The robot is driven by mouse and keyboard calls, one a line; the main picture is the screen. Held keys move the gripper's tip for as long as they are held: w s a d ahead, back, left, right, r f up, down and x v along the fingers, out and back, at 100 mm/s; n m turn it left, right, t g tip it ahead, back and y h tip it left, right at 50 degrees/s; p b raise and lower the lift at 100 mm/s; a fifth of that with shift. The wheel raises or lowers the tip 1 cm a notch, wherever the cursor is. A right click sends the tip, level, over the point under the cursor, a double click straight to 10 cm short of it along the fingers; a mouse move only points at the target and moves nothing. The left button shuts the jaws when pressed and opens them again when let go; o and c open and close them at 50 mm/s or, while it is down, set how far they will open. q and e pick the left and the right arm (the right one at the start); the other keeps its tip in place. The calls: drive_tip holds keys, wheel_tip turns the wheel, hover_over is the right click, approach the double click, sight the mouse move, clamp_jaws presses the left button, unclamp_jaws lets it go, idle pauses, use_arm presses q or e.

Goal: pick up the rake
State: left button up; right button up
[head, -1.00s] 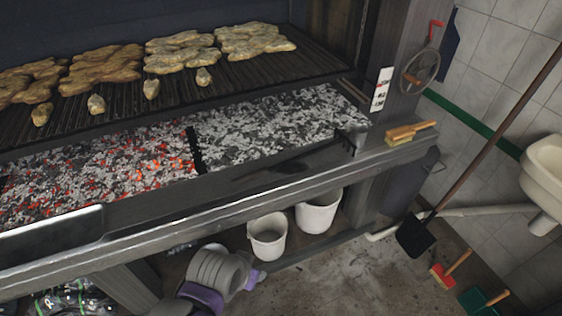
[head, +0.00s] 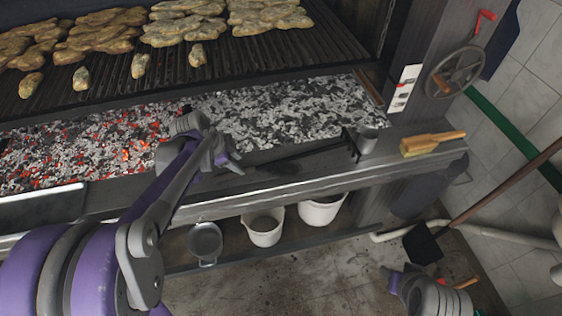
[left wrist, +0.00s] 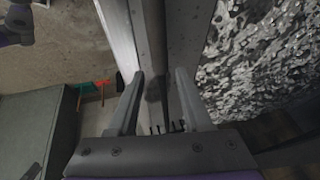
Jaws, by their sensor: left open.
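The rake (head: 295,155) looks like a long dark tool lying on the grill's front ledge, slanting up to the right. Its outline is hard to make out against the dark ledge. My left gripper (head: 232,163) is over the ledge at the left end of this dark shape. In the left wrist view, its open fingers (left wrist: 160,76) stand on both sides of a dark bar with small prongs near the palm (left wrist: 166,128); contact cannot be judged. Part of my right arm (head: 425,292) shows at the lower right, its jaws unclear.
Glowing and grey coals (head: 285,115) lie just behind the ledge, under the meat-covered grate (head: 235,55). White buckets (head: 264,228) and a pan (head: 204,242) sit below.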

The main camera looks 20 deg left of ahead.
use_arm(q)
drive_tip(key=x, duration=0.6)
drive_tip(key=shift+s+a+f, duration=0.1)
drive_tip(key=shift+a+f, duration=0.05)
clamp_jaws()
idle(1.3)
